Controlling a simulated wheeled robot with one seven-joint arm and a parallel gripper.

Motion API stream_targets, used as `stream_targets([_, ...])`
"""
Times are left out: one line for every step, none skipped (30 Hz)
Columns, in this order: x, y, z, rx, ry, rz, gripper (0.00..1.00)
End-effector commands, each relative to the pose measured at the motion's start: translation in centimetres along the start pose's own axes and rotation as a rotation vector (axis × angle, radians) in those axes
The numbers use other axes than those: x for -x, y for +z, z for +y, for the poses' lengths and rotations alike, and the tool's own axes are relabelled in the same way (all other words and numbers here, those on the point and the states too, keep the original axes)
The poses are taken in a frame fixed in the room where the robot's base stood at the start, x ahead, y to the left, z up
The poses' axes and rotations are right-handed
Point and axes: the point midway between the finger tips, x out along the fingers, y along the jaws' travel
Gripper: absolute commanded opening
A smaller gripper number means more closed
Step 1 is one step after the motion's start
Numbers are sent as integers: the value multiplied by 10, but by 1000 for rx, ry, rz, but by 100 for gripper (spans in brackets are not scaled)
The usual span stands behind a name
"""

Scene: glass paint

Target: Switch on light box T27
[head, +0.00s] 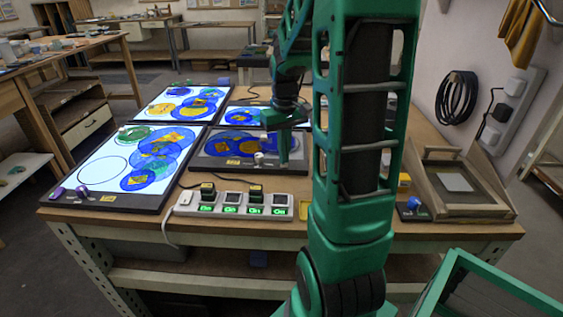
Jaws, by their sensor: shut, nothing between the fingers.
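Several flat light boxes with blue and yellow painted glass discs lie on the table. The front left light box (98,168), the back left one (158,108) and the back middle one (233,115) glow white. The front middle light box (212,147) has a grey, unlit face. Its yellow tag (232,161) is too small to read, so I cannot tell which box is T27. A small pale knob (259,157) is at its front edge. My gripper (284,157) points down over the right part of this box, shut and empty, close to the knob; contact is unclear.
A power strip (188,210) with several green-lit switches and plugs lies along the table's front edge. A wooden frame tray (485,206) and a small dark block with a blue knob (413,204) are at the right. My arm hides the middle right of the table.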

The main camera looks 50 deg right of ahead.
Motion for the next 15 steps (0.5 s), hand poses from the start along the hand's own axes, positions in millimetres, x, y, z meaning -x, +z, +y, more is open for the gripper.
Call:
stream_targets([-1,0,0,0,0,0,0])
stream_targets([-1,0,0,0,0,0,0])
stream_targets([-2,0,0,0,0,0,0])
stream_targets([-2,0,0,0,0,0,0])
stream_targets([-2,0,0,0,0,0,0])
stream_targets([-3,0,0,0,0,0,0])
stream_targets([-3,0,0,0,0,0,0])
stream_targets([-4,0,0,0,0,0,0])
stream_targets([-4,0,0,0,0,-1,0])
stream_targets([-5,0,0,0,0,-1,0])
stream_targets([-5,0,0,0,0,-1,0])
stream_targets([-5,0,0,0,0,-1,0])
stream_targets([-5,0,0,0,0,-1,0])
stream_targets([-4,0,0,0,0,0,0])
stream_targets([-3,0,0,0,0,0,0])
